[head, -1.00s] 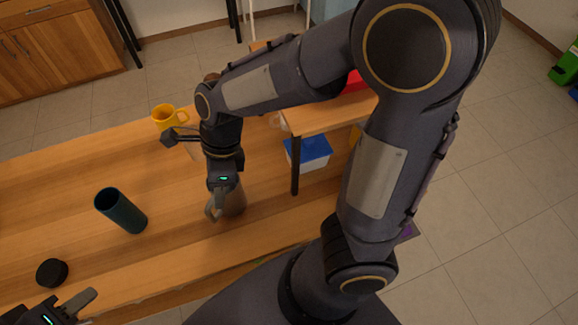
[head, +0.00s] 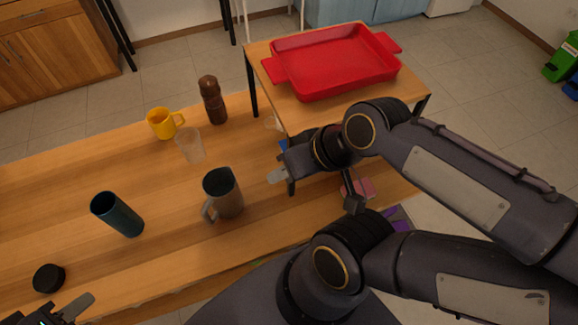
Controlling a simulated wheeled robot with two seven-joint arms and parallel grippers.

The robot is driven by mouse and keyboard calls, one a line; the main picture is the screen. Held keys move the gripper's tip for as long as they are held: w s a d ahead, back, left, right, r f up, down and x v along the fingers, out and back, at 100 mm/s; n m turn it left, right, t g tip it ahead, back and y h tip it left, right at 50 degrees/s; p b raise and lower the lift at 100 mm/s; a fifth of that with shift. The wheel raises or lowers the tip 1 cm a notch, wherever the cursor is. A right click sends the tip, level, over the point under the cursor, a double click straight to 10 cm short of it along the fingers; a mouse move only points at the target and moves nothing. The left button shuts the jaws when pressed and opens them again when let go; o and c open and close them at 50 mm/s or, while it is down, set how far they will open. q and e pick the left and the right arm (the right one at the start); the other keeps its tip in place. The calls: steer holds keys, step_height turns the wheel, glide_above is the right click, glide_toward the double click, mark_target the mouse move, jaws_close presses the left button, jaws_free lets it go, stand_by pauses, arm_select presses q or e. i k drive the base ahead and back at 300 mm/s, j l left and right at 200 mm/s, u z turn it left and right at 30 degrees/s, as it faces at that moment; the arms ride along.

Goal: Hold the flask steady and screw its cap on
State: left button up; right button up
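The flask (head: 118,214) is a dark teal open cylinder standing on the wooden table at the left, with its mouth uncovered. A round black cap (head: 48,278) lies on the table at the lower left, apart from the flask. My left gripper (head: 75,308) is at the bottom left corner, just below the cap and partly cut off by the frame. One pale finger shows; its other finger is not clear. My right gripper (head: 283,181) is open and empty, to the right of a grey pitcher (head: 228,198) and apart from it.
A yellow mug (head: 163,124), a clear glass (head: 190,146) and a brown bottle (head: 212,100) stand behind the pitcher. A red tray (head: 335,66) sits on a side table at the back right. The table between flask and pitcher is clear.

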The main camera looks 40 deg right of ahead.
mark_target(106, 205)
steer(key=u, duration=1.25)
steer(key=i+j+z, duration=0.15)
steer(key=z, duration=0.2)
steer(key=i+j+z, duration=0.1)
steer(key=j+z, duration=0.4)
steer(key=z, duration=0.2)
steer(key=i+j, duration=0.1)
steer(key=j, duration=0.45)
steer(key=i+j+z, duration=0.15)
steer(key=j, duration=0.4)
steer(key=i+j, duration=0.1)
steer(key=j, duration=0.5)
steer(key=z, duration=0.05)
